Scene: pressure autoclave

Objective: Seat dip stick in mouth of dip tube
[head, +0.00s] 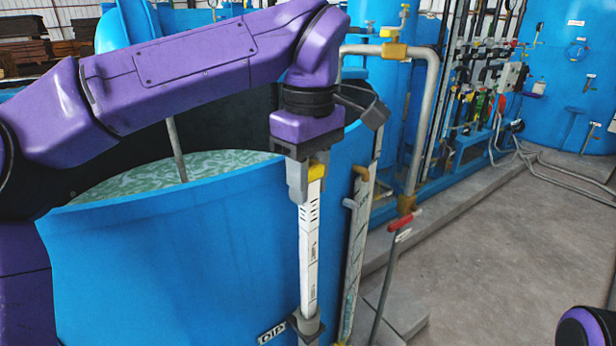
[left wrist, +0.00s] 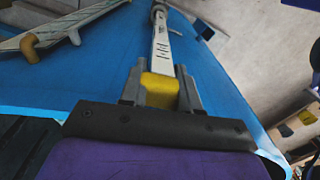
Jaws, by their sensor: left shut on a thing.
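The dip stick (head: 309,250) is a white, marked strip with a yellow top. My left gripper (head: 307,178) is shut on that yellow top and holds the stick nearly upright in front of the blue tank. The stick's lower end meets the grey mouth of the dip tube (head: 306,325) at the bottom of the head view. I cannot tell how far inside it is. In the left wrist view the fingers (left wrist: 160,90) clasp the yellow top, and the stick (left wrist: 161,40) runs away toward the grey tube mouth (left wrist: 158,8). My right gripper is out of view.
The open blue tank (head: 180,260) holds greenish liquid. A white gauge strip with yellow elbows (head: 357,240) stands just right of the stick. A red-handled lever (head: 399,224) rises beyond it. Pipes and valves line the back; the concrete floor (head: 500,270) at right is clear.

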